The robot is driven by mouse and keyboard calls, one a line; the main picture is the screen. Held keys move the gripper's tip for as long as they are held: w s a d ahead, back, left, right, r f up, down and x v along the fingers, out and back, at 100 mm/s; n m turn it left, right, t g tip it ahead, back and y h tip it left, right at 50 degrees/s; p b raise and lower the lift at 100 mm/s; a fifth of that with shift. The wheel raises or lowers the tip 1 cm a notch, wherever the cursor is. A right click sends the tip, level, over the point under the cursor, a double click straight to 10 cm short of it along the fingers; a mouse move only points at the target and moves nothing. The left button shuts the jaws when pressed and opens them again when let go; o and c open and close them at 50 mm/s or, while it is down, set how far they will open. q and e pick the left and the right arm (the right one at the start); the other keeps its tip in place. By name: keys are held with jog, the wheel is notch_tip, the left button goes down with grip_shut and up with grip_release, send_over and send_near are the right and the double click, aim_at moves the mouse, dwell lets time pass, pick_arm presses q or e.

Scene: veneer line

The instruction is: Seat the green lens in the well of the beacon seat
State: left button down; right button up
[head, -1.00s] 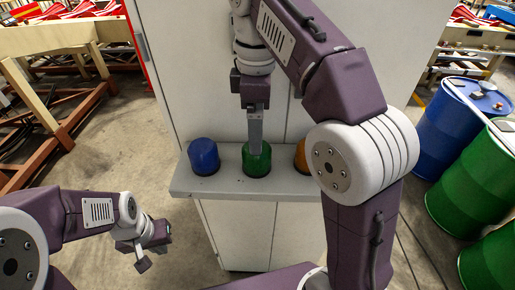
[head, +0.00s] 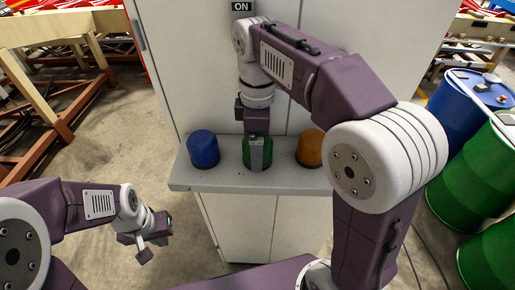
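The green lens (head: 246,150) is a domed cap on the grey shelf, between a blue and an orange one. My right gripper (head: 257,152) is down over it, with one finger in front of the dome. The other finger is hidden, so I cannot tell whether the gripper is shut on the lens. My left gripper (head: 152,242) hangs low at the left, open and empty, well away from the shelf. I cannot make out the beacon seat or its well.
The blue lens (head: 203,150) and orange lens (head: 310,149) stand close on either side on the narrow shelf (head: 210,182). A pale cabinet (head: 190,70) rises behind, with an ON label (head: 241,6). Blue (head: 460,120) and green (head: 468,180) drums stand at the right.

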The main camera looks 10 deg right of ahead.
jog(key=shift+s, duration=0.2)
jog(key=c, duration=1.5)
jog(key=shift+w+r, duration=0.1)
jog(key=shift+r, duration=0.2)
notch_tip(320, 180, up, 4)
jog(key=shift+f, duration=0.1)
jog(key=s+d+r+b, duration=0.1)
jog(key=s+d+r, duration=0.5)
jog(key=s, duration=0.3)
jog(key=shift+s+d+r, duration=0.25)
jog(key=shift+s+r, duration=0.15)
